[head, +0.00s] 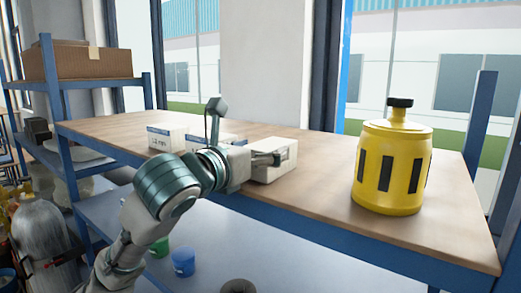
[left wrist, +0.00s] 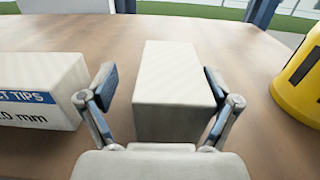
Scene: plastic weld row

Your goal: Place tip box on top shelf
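A plain white box (head: 283,152) sits on the wooden top (head: 330,200) of a blue-framed bench. In the left wrist view this box (left wrist: 172,115) stands between the fingers of my left gripper (left wrist: 162,88). The fingers are open, with a gap at the left and the right finger very near or touching the box. In the head view the left gripper (head: 262,159) covers part of it. A labelled box (head: 166,138) reading "1.2 mm" stands farther left. Another labelled box (left wrist: 42,90), reading "TIPS", is left of the gripper. My right gripper is out of view.
A yellow canister (head: 392,165) with a black cap stands on the wooden top at right. A lower shelf (head: 290,250) holds a blue cup (head: 183,262) and a green one. A blue rack with a cardboard box (head: 80,62) is at left. Bare wood lies between box and canister.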

